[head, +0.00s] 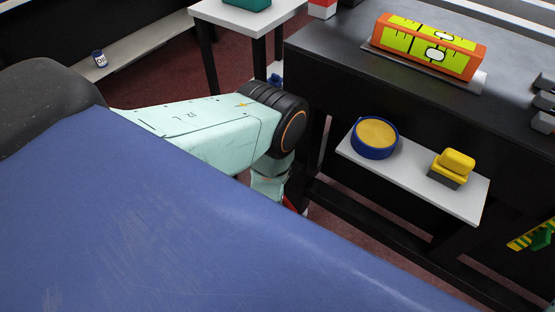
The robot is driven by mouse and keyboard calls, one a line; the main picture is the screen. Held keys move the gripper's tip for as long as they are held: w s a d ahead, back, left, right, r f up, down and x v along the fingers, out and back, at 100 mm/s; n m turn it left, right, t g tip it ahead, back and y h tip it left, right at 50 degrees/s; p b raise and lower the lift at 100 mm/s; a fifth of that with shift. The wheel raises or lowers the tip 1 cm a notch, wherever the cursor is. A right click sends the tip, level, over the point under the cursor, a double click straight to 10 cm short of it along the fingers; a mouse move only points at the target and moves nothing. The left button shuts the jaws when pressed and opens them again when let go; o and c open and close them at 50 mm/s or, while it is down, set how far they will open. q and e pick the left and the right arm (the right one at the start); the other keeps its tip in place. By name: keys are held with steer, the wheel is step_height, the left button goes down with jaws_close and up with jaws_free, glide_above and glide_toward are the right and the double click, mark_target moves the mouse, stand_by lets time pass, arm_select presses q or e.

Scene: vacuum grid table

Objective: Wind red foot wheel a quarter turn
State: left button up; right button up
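One arm of mine comes in from the left, pale teal with a black joint, and bends down beside the dark table. Its lower end drops behind the blue shell in the foreground, so its gripper is hidden. A small patch of red (291,204) shows low beside the arm's lower link. It is too small and covered to tell whether it is the red foot wheel. No wheel is clearly seen elsewhere. My other gripper is out of view.
A dark table (340,50) carries an orange-and-yellow spirit level (430,45). Its white lower shelf (410,185) holds a round blue tin (374,150) and a yellow block (457,161) on a dark base. A white side table (222,14) stands behind. Dark red carpet shows between them.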

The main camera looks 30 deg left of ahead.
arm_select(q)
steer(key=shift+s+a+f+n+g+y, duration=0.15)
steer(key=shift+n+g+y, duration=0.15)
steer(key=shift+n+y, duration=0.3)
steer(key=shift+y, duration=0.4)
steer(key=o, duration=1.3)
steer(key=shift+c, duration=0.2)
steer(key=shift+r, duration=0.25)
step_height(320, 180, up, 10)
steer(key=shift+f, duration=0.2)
